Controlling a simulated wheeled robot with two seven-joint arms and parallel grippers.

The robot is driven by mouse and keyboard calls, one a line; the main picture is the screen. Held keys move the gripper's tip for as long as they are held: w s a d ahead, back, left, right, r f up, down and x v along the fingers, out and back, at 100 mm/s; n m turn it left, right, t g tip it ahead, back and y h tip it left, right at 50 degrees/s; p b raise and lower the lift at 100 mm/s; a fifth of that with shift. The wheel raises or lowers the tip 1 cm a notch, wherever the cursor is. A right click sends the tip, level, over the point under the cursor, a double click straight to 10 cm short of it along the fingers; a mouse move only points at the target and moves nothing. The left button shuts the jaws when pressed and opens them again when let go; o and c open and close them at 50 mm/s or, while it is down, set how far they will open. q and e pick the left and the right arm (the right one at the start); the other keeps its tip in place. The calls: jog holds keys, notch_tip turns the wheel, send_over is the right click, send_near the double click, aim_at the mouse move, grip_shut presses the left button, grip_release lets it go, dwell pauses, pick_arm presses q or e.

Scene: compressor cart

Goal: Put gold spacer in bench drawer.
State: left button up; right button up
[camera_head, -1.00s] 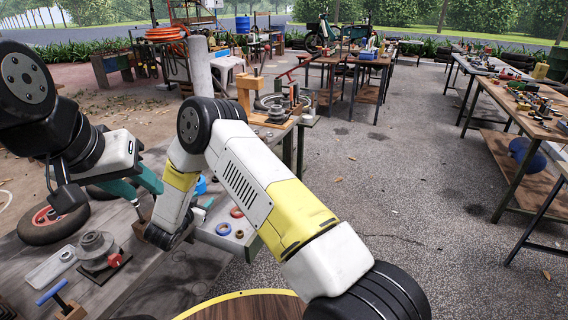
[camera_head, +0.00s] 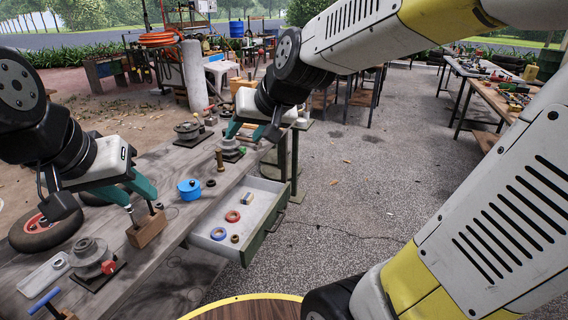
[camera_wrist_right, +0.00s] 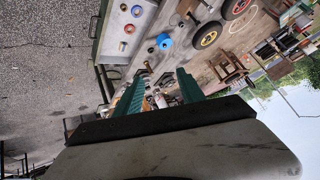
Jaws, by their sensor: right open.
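A small upright gold-coloured piece (camera_head: 219,158), which looks like the gold spacer, stands on the wooden bench (camera_head: 170,240); it also shows in the right wrist view (camera_wrist_right: 147,66). The bench drawer (camera_head: 270,218) is pulled out. It holds a red ring (camera_head: 232,216), a blue ring (camera_head: 218,233), a small brown ring (camera_head: 235,239) and a small yellow-and-blue block (camera_head: 248,198). My right gripper (camera_head: 251,132) is open and empty, above the bench's far end, beyond the gold piece. My left gripper (camera_head: 139,197) is open above a wooden block (camera_head: 147,228).
A blue pot (camera_head: 189,189) and a dark ring (camera_head: 210,183) sit near the gold piece. A grey flanged part (camera_head: 92,257) and a wheel (camera_head: 45,228) are on the near left. Paved ground right of the drawer is clear.

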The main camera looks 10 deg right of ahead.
jog(key=s+d+f+g+h, duration=0.1)
jog(key=s+d, duration=0.2)
jog(key=s, duration=0.4)
jog(key=s+d+f+g, duration=0.1)
jog(key=s+d, duration=0.3)
jog(key=s, duration=0.3)
jog(key=shift+d+f+h, duration=0.25)
jog(key=shift+f+h, duration=0.05)
jog(key=shift+h, duration=0.1)
